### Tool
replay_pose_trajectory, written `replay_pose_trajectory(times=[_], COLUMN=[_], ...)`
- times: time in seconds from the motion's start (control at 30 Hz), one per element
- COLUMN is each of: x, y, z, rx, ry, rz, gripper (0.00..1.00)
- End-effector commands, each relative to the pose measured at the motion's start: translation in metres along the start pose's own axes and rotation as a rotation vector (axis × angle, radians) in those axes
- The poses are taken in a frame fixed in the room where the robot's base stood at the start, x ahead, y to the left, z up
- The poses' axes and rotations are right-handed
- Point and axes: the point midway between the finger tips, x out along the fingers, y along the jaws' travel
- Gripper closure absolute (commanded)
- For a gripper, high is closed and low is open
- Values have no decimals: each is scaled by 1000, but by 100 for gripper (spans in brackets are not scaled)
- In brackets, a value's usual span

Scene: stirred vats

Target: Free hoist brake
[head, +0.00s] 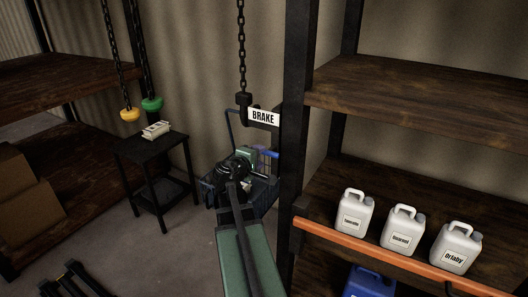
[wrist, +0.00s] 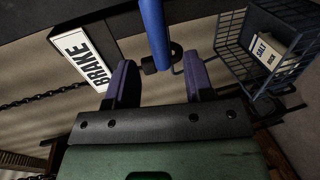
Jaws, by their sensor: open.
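The white BRAKE sign (head: 263,117) is fixed beside the dark upright in the head view, under the black block (head: 243,104) on a hanging chain. It also shows at the left in the wrist view (wrist: 82,60). A blue brake handle (head: 269,154) sticks out below the sign. In the wrist view the blue handle (wrist: 155,32) comes down from the top edge, its lower end in line with the gap between my fingers. My gripper (wrist: 160,82) is open, with one purple finger on each side of that line. I cannot tell whether either finger touches the handle.
A wire basket (wrist: 268,62) holding a box marked SALT is close on the right in the wrist view. A shelf (head: 420,95) with white jugs (head: 402,228) stands right. A small black table (head: 150,147) and yellow (head: 130,115) and green (head: 152,104) chain pulls are left.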

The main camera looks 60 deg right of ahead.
Motion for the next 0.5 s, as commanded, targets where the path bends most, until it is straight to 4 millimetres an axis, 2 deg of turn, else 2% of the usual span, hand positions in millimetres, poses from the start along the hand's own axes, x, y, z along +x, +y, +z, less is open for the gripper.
replay_pose_trajectory(times=[0.03, 0.2, 0.3, 0.5], x=[-16, -50, -58, -58], y=[2, 2, 1, 0], z=[2, 1, 1, 0], rx=[-1, 0, 0, 0], ry=[4, 2, 0, -1], rz=[0, 0, 0, 0], gripper=[52, 52, 52, 52])
